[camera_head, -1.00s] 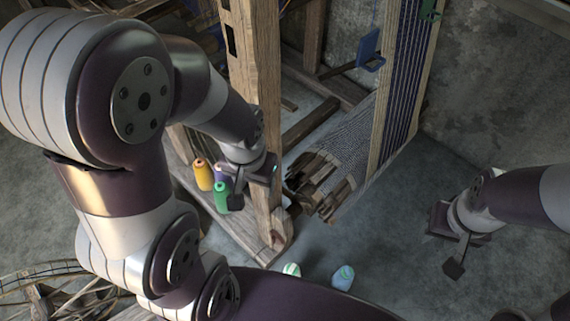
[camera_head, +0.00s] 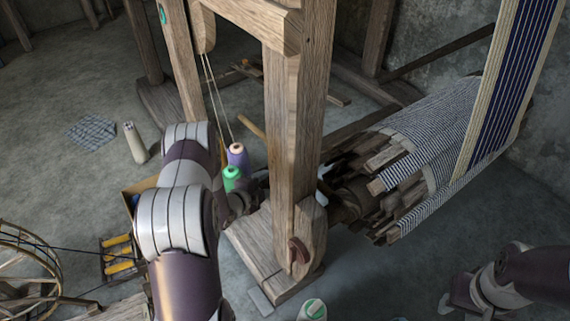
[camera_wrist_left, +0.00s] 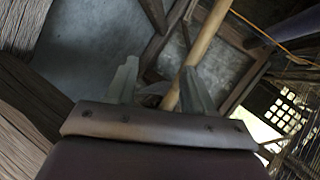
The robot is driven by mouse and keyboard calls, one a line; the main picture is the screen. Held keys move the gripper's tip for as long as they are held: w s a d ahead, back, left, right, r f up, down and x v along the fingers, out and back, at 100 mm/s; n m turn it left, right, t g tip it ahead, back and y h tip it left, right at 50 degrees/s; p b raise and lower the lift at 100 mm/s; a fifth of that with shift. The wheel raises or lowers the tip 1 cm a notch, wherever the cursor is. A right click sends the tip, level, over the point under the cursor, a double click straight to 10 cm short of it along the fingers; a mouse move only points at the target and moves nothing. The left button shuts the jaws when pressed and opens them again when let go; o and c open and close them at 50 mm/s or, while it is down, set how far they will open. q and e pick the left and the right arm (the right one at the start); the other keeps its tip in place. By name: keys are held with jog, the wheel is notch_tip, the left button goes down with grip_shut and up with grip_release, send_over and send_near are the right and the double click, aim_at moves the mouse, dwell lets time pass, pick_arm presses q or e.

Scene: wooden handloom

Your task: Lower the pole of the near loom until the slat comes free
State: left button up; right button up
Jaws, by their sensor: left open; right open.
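The near loom's thick wooden post (camera_head: 292,130) stands upright in the middle of the head view. My left gripper (camera_head: 243,197) is just left of the post's foot, its fingers largely hidden. In the left wrist view the left gripper (camera_wrist_left: 160,82) is open, with two spread fingers. A pale round pole (camera_wrist_left: 208,38) runs obliquely behind the fingers, near the right one; I cannot tell if it touches. A short pale rod (camera_head: 252,127) shows left of the post in the head view. I cannot make out the slat. My right gripper (camera_head: 458,298) is open at the lower right, away from the loom.
A roll of striped cloth (camera_head: 425,130) with wooden bars lies right of the post. A spinning wheel (camera_head: 25,265) and a crate of yellow spools (camera_head: 120,262) are at the lower left.

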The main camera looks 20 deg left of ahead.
pick_arm(q)
jog(key=w+m+b, duration=0.1)
jog(key=w+b, duration=0.1)
jog(key=w, duration=0.2)
jog(key=w+d+m+t+b, duration=0.1)
jog(key=w+b, duration=0.1)
jog(key=w, duration=0.2)
jog(key=w+d+r+m+b, duration=0.1)
jog(key=w+b, duration=0.2)
jog(key=w, duration=0.1)
jog(key=shift+w+d+t+h, duration=0.2)
jog(key=shift+w+t+h, duration=0.2)
jog(key=shift+w+r, duration=0.2)
jog(key=shift+w, duration=0.2)
jog(key=shift+f, duration=0.1)
grip_shut()
